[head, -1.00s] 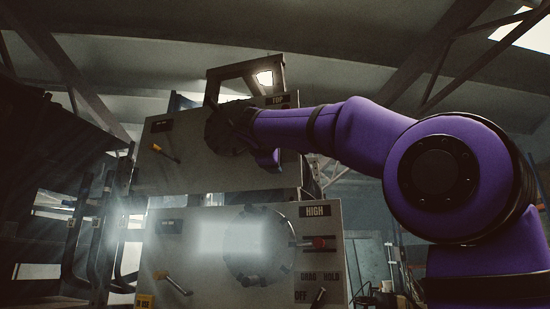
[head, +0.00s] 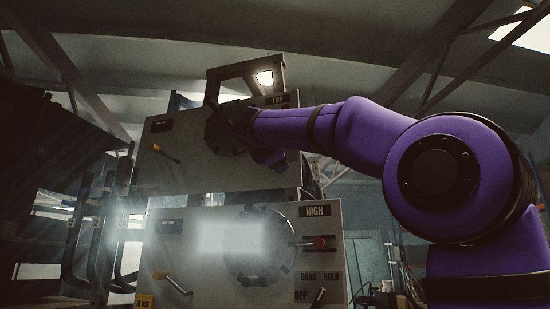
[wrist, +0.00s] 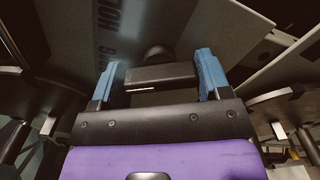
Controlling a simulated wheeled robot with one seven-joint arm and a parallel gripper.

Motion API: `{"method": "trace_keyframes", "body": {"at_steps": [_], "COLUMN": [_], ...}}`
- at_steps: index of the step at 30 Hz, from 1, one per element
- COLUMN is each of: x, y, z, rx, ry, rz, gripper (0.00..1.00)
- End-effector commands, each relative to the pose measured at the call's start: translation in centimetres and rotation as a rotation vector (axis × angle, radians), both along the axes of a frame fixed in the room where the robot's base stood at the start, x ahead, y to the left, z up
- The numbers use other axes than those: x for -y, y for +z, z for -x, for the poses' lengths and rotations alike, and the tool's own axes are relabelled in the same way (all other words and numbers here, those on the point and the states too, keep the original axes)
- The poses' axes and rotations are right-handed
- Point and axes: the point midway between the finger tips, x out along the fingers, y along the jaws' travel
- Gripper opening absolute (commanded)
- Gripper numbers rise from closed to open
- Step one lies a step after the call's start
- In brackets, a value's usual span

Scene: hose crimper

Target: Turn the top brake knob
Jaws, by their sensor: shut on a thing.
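The top brake knob (wrist: 160,78) is a dark bar on a round hub, set on the upper grey panel, in the wrist view. My gripper (wrist: 160,70) has its two blue fingers at either end of the bar, shut on it. Panel lettering reading HOLD and part of another word stands sideways at the left of the knob. In the head view my gripper (head: 228,130) is at the right part of the upper panel (head: 190,178), below the TOP label.
The lower panel (head: 190,290) has a HIGH label, a round dial, a red-tipped lever (head: 318,243) and a DRAG/HOLD/OFF switch (head: 318,297). Levers with yellow ends (head: 157,148) stand out at the left of both panels. Dark racks stand at the left.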

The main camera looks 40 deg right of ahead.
Motion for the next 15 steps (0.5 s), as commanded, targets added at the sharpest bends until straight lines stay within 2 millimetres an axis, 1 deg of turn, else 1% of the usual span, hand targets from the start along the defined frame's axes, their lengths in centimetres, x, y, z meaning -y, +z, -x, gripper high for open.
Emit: {"method": "trace_keyframes", "body": {"at_steps": [11,12,14,15], "x": [-0.04,-0.04,-0.03,-0.02], "y": [-0.19,-0.19,-0.17,-0.15], "z": [-0.09,-0.09,-0.09,-0.08], "rx": [-0.006,-0.005,-0.005,-0.005], "ry": [0.000,0.000,0.000,0.000], "rz": [-0.001,0.000,0.000,0.000], "gripper": [0.47,0.77,0.91,0.96]}}
